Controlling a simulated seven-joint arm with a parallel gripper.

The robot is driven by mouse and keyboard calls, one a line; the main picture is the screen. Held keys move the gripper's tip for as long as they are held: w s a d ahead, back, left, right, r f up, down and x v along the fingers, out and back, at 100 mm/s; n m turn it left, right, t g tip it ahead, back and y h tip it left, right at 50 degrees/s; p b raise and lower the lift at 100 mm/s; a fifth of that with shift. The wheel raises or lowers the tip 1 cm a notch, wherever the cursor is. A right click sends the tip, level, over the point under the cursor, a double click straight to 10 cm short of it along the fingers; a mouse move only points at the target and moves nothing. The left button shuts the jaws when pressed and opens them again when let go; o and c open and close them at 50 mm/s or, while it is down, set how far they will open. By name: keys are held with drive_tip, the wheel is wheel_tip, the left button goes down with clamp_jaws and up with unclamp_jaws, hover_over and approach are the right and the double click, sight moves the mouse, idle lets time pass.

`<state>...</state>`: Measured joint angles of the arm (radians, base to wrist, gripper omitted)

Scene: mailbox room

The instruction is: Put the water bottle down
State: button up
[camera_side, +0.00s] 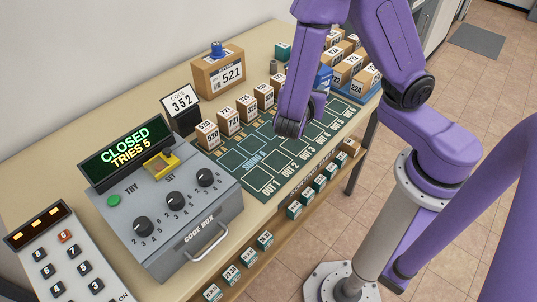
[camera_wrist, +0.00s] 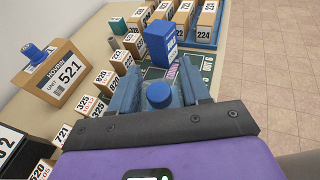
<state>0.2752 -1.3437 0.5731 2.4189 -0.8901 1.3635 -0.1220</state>
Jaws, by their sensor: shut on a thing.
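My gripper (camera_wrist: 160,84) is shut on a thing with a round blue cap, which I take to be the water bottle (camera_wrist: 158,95). In the wrist view only the cap and a little below it show between the two blue-grey fingers. In the side view my purple wrist is over the green mat (camera_side: 232,158), and it hides the fingers and the bottle. I cannot tell whether the bottle touches the mat.
A carton marked 521 (camera_side: 218,72) with a blue item on top stands at the back. Several small numbered boxes (camera_side: 228,120) line the mat's far side. A blue box (camera_wrist: 160,42) stands beyond my fingers. The code box (camera_side: 165,215) is at front left. The mat's near slots look bare.

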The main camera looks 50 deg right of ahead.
drive_tip(key=shift+s+a+r+n+t+y, duration=1.2)
drive_tip(key=shift+s+a+n+t+y, duration=2.5)
drive_tip(key=shift+s+n, duration=0.55)
drive_tip(key=shift+y, duration=0.3)
drive_tip(key=shift+w+a+f, duration=0.7)
drive_tip(key=shift+w+f, duration=1.45)
drive_tip(key=shift+w, duration=0.05)
drive_tip(key=shift+w+a+f, duration=0.7)
drive_tip(key=shift+w+f, duration=1.5)
drive_tip(key=shift+w, duration=0.05)
drive_tip(key=shift+w+a+f, duration=0.7)
drive_tip(key=shift+w+f, duration=1.45)
drive_tip(key=shift+w, duration=0.05)
drive_tip(key=shift+f, duration=0.1)
drive_tip(key=o, duration=1.1)
